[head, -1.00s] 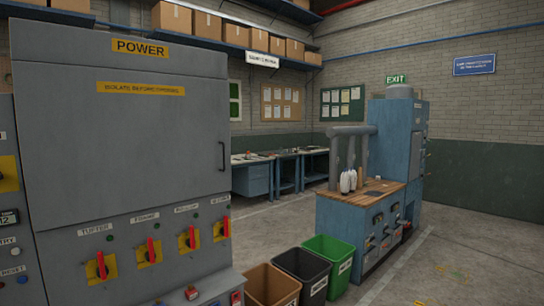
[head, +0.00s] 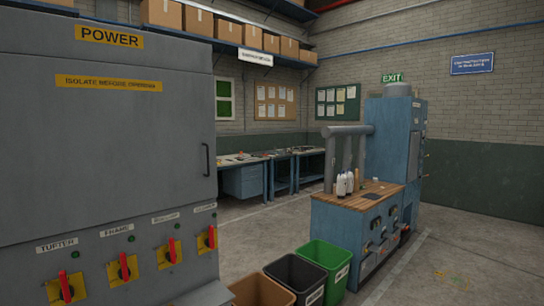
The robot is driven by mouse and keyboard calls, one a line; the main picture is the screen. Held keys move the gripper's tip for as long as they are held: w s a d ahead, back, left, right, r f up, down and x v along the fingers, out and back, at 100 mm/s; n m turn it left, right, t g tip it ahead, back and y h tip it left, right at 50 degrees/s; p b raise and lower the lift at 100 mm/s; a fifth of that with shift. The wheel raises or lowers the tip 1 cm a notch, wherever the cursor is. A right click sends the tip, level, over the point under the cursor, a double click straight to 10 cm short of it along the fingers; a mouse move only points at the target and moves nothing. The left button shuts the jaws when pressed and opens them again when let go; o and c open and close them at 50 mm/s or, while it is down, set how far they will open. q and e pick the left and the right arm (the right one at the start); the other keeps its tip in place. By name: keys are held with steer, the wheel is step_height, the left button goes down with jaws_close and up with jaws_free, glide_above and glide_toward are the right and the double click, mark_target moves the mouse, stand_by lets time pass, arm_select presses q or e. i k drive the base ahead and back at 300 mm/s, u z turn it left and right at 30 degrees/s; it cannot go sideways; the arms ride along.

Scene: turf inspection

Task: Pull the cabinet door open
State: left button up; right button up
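The grey power cabinet fills the left side of the head view. A dark vertical handle (head: 206,160) sits near the door's right edge. Below the door is a row of red rotary switches on yellow plates (head: 122,271), each with a small green light above it. Neither of my grippers shows in the view.
Brown, black and green bins (head: 326,265) stand on the floor right of the cabinet. Behind them is a blue machine with a wooden top (head: 345,200) holding white bottles. Blue workbenches (head: 243,182) line the back.

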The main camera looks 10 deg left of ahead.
mark_target(84, 144)
steer(key=z, duration=0.65)
steer(key=i, duration=1.5)
steer(key=u, duration=0.8)
steer(key=i, duration=0.6)
steer(key=u, duration=0.5)
